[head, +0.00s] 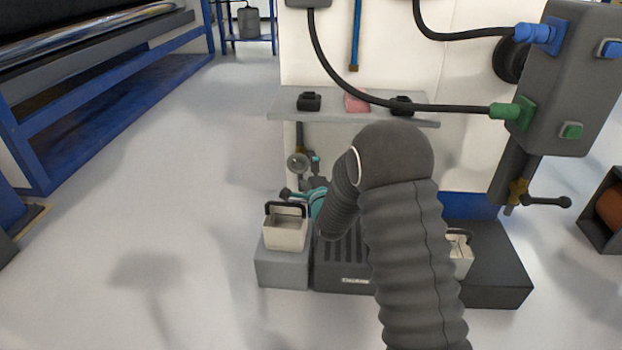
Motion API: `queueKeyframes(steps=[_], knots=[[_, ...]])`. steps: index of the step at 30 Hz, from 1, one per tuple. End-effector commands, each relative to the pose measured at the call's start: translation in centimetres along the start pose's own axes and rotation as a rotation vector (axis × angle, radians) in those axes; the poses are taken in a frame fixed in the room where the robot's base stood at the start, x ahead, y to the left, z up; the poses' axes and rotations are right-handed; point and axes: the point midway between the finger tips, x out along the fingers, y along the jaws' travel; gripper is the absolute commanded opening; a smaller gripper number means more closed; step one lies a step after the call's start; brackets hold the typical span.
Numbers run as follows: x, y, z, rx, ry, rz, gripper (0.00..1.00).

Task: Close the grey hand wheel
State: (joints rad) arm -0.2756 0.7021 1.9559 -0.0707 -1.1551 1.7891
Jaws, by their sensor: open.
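A small round grey hand wheel (298,162) is on a vertical pipe with a brass-coloured fitting, below the grey shelf and left of my arm. My arm, in a ribbed grey sleeve, reaches forward and bends down to the left. My gripper (302,183), with teal and dark parts, shows just past the sleeve's end. It is open, with its fingers close below and right of the wheel in the picture. I cannot tell whether they touch it. The sleeve hides part of the gripper.
A grey shelf (285,104) holds dark blocks and a pink item. Cables run to a grey box (563,80) at right. A brass valve with a dark lever (545,201) is below it. The left floor is clear.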

Motion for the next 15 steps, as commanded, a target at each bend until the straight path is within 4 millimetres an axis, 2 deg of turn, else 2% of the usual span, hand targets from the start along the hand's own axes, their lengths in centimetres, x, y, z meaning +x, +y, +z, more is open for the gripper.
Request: queueKeyframes(steps=[15], knots=[[-3.1, 0.0, 0.0, 0.000, 0.000, 0.001, 1.00]])
